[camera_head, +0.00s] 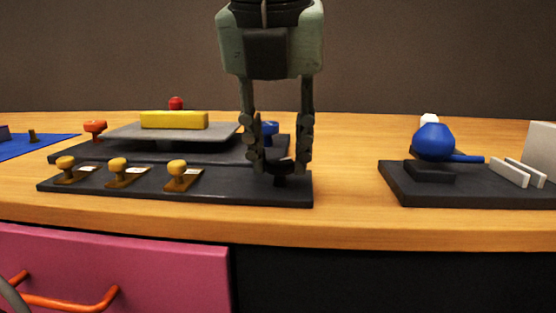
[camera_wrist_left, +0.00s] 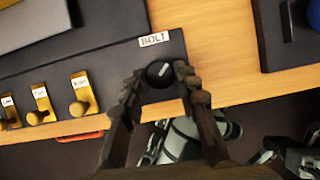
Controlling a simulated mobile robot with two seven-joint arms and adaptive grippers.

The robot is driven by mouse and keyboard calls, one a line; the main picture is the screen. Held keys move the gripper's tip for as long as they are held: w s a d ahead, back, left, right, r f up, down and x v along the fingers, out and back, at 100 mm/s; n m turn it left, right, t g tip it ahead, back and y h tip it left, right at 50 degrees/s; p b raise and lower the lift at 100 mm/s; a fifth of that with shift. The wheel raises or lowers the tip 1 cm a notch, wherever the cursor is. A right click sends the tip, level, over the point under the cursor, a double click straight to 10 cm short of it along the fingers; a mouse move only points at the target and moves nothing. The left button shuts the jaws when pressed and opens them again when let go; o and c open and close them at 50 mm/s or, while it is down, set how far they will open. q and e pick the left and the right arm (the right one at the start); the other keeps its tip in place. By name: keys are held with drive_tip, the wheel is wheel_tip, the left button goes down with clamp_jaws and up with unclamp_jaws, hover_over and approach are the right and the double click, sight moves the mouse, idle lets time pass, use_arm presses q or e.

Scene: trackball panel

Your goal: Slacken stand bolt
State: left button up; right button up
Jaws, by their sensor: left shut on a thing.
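The stand bolt is a round black knob (camera_wrist_left: 159,74) with a white mark on top, next to a label reading BOLT (camera_wrist_left: 153,39) in the left wrist view. It sits at the right end of the front dark panel (camera_head: 225,190), and in the head view it shows low between the fingers (camera_head: 283,180). My left gripper (camera_head: 280,160) points down over it; it also shows in the left wrist view (camera_wrist_left: 160,88), with its fingers shut on the knob from both sides. My right gripper is not in view.
Several brass knobs (camera_head: 118,166) line the front panel to the left. Behind are a grey plate (camera_head: 170,132) with a yellow block (camera_head: 174,120), and orange (camera_head: 95,128) and blue (camera_head: 269,128) knobs. A blue trackball (camera_head: 434,142) stands on a right base. Wood between the panels is clear.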

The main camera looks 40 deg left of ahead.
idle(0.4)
use_arm(q)
drive_tip(key=o, duration=1.2)
drive_tip(key=shift+c, duration=0.2)
drive_tip(key=shift+r, duration=0.1)
drive_tip(key=v, duration=1.1)
drive_tip(key=shift+d+r, duration=0.15)
drive_tip(key=shift+r, duration=0.25)
drive_tip(key=shift+s, duration=0.1)
